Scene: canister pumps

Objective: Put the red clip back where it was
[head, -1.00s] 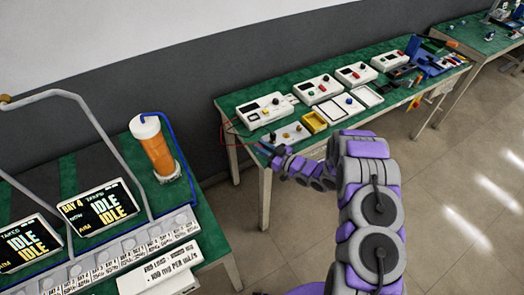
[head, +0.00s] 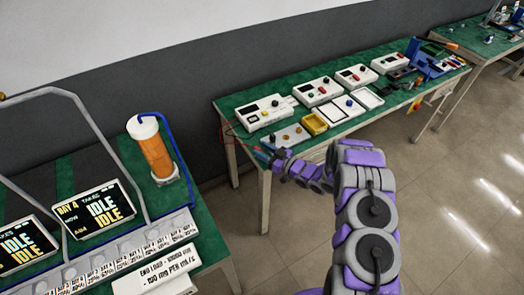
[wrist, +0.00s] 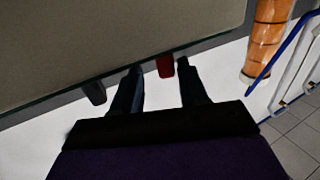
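My gripper (head: 269,155) is at the near left corner of the long green bench, beside a white box with knobs (head: 286,137). In the wrist view my gripper (wrist: 161,66) has its two dark fingers spread apart. A small red piece, seemingly the red clip (wrist: 165,67), shows between the fingertips, closer to the right one. It sits at the edge of a large grey-beige surface (wrist: 110,40). I see no finger closed on it. A dark piece (wrist: 95,92) sits along the same edge, left of the fingers. The clip is not distinguishable in the head view.
Thin red wire (head: 226,130) loops off the bench's left end. White instrument boxes (head: 265,112) and a yellow tray (head: 314,124) stand on the bench. An orange canister (head: 157,152) and IDLE displays (head: 97,212) stand on the left table. Floor separates the tables.

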